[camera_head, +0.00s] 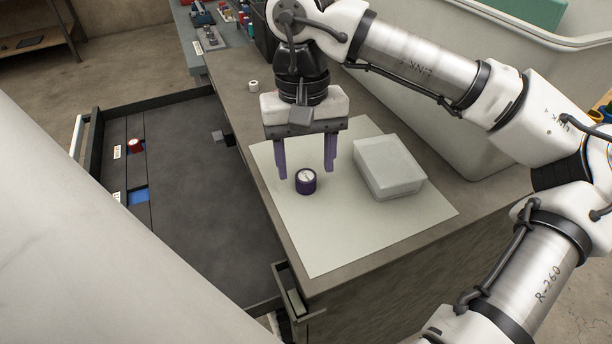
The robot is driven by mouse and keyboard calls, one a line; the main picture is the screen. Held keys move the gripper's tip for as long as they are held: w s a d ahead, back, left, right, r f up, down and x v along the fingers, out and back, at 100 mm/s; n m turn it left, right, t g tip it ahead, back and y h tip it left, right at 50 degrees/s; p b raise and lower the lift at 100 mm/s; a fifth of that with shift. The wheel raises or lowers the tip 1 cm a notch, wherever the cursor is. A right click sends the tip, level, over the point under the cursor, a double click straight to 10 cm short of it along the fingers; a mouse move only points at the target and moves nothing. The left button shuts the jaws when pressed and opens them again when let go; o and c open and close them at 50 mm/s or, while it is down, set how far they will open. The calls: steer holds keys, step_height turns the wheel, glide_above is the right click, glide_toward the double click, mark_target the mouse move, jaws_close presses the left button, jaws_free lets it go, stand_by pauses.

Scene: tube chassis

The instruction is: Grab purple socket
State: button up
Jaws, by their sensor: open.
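The purple socket (306,181) is a short dark-purple cylinder with a pale top. It stands on a light mat (330,235) on the counter. My gripper (306,175) points down with its two purple fingers apart. In the picture the socket shows between and slightly below the fingertips. I cannot tell from this one view how high the fingertips are above the mat, or whether they surround the socket. Nothing is held between the fingers.
A pale translucent box (390,168) sits on the mat just right of the socket. A small white cylinder (253,86) stands farther back on the counter. The front of the mat is clear.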

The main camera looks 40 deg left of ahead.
step_height(320, 180, down, 2)
steer(key=shift+s, duration=0.1)
steer(key=c, duration=1)
steer(key=shift+r, duration=0.15)
steer(key=shift+c, duration=0.2)
